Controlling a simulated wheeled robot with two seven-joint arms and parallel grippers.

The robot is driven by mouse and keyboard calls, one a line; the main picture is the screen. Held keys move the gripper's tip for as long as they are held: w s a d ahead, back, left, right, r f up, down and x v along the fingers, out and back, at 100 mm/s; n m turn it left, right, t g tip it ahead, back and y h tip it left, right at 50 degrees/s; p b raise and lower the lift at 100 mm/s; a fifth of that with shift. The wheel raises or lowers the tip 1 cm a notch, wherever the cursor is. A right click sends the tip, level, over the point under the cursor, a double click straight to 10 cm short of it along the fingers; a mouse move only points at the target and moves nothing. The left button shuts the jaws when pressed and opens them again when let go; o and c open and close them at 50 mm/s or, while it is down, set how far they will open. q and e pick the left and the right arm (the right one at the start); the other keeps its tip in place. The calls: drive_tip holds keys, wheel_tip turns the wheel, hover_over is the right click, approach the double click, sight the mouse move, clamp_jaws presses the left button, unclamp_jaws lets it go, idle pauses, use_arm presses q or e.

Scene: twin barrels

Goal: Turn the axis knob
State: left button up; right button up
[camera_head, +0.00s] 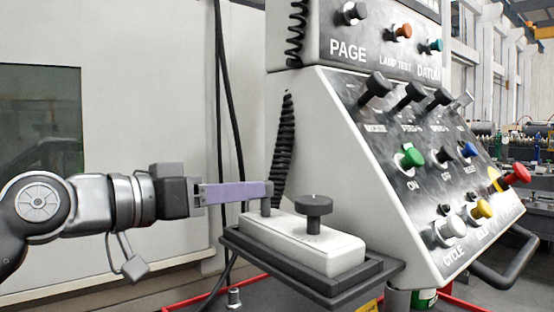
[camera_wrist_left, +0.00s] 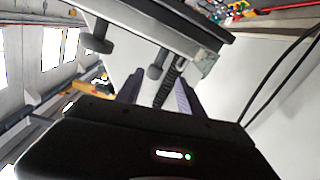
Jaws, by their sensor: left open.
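A white hand-held control box (camera_head: 300,243) lies in a dark tray (camera_head: 290,277) beside the control panel. It bears a small dark knob (camera_head: 266,206) at its left end and a wider black knob (camera_head: 314,205) further right. I cannot read labels that tell which is the axis knob. My left gripper (camera_head: 268,187) reaches in level from the left, its purple finger ending at the small knob. In the left wrist view the small knob (camera_wrist_left: 155,72) shows between and just beyond the two open fingers (camera_wrist_left: 157,92). Contact cannot be told. The wider knob (camera_wrist_left: 98,45) is off to the left.
A sloped control panel (camera_head: 400,180) with several switches and coloured buttons rises close on the right. A coiled black cable (camera_head: 284,140) hangs behind the box. Black cables (camera_head: 232,120) run down the pale machine wall.

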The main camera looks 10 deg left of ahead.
sight(272, 183)
use_arm(q)
drive_tip(key=shift+d+m+h, duration=0.25)
drive_tip(key=shift+m+h, duration=0.15)
drive_tip(key=shift+m, duration=0.1)
drive_tip(key=shift+s+d+r+m, duration=0.15)
drive_tip(key=shift+r+m, duration=0.2)
drive_tip(key=shift+m, duration=0.25)
drive_tip(key=p+x, duration=0.1)
drive_tip(key=x, duration=0.7)
drive_tip(key=shift+r, duration=0.1)
drive_tip(key=shift+c, duration=0.4)
clamp_jaws()
